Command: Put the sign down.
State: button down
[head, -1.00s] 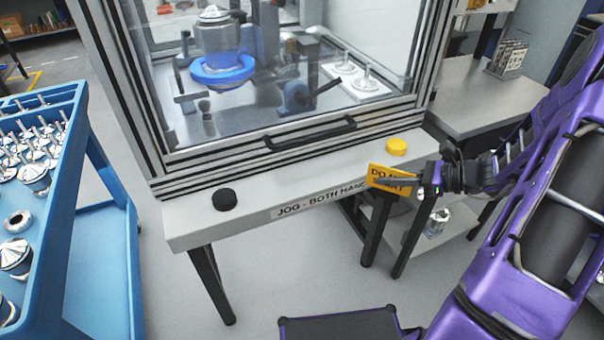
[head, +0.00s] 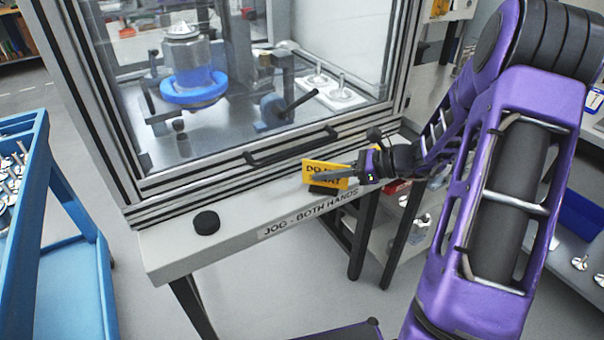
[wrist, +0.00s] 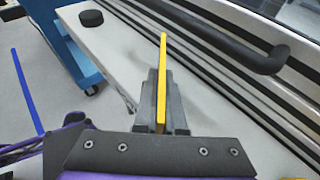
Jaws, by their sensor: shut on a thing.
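The sign (head: 318,170) is a flat yellow plate with dark lettering, partly covered by a gripper finger. My gripper (head: 342,177) is shut on it, over the front ledge (head: 220,245) of the machine. A dark patch shows just under the sign; I cannot tell whether it is a base, a shadow or another thing, nor whether the sign touches the ledge. In the wrist view the sign (wrist: 162,85) is a thin upright yellow edge between the two dark fingers, with the pale ledge below.
A black round button (head: 206,222) stands on the ledge left of the sign; the ledge between them looks clear. The enclosure's door handle (head: 290,147) runs close behind the sign. A blue cart (head: 40,200) stands at the left. The yellow button is not visible now.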

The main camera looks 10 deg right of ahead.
jog(key=w+a, duration=0.1)
jog(key=a, duration=0.2)
jog(key=w+a, duration=0.1)
jog(key=a, duration=0.1)
jog(key=shift+w+a, duration=0.15)
jog(key=shift+w, duration=0.2)
jog(key=shift+f+b, duration=0.3)
jog(key=shift+b, duration=0.05)
jog(key=shift+f, duration=0.1)
jog(key=shift+f, duration=0.15)
jog(key=c, duration=1)
grip_release()
jog(key=shift+d, duration=0.2)
